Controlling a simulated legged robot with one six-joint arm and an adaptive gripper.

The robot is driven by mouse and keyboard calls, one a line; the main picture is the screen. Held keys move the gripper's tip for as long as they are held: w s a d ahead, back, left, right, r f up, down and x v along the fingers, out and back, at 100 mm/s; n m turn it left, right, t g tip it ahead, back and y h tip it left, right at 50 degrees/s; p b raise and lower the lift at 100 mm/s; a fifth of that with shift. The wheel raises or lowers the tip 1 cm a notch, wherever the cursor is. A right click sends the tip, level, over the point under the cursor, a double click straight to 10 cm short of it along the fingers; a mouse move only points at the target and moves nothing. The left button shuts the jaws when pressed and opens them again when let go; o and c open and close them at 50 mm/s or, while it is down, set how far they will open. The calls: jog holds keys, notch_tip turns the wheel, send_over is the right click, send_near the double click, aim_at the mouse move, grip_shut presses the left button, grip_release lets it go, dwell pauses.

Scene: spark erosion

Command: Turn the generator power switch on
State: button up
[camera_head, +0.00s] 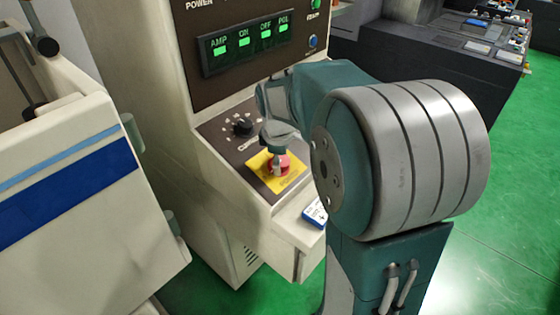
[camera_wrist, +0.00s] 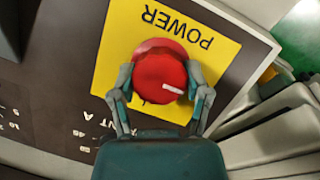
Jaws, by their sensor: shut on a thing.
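The generator power switch is a round red knob (camera_wrist: 160,78) with a white mark, on a yellow plate (camera_wrist: 110,50) lettered POWER. In the wrist view my gripper (camera_wrist: 160,90) has one finger on each side of the knob and is shut on it. The white mark points to the right and slightly down in that view. In the head view the red knob (camera_head: 280,165) is partly covered by my gripper (camera_head: 277,148), which comes down over it. The yellow plate (camera_head: 262,181) lies on the sloped panel.
A black dial (camera_head: 242,127) sits on the same panel, left of the knob. Above is a green display (camera_head: 248,42) reading AMP, ON, OFF, POL. A blue and white box (camera_head: 315,212) lies on the ledge. A white cabinet (camera_head: 70,170) stands at left.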

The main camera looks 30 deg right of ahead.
jog(key=shift+f, duration=0.2)
jog(key=m+y, duration=0.1)
jog(key=m, duration=0.3)
jog(key=shift+s+f+g, duration=0.1)
jog(key=shift+g, duration=0.3)
jog(key=m, duration=0.2)
jog(key=m+y, duration=0.1)
jog(key=m, duration=0.1)
jog(key=shift+d+m+y, duration=0.1)
jog(key=shift+m+y, duration=0.2)
jog(key=shift+m, duration=0.1)
jog(key=m+y, duration=0.1)
jog(key=m, duration=0.3)
jog(key=shift+m+y, duration=0.8)
jog(key=shift+m, duration=1.2)
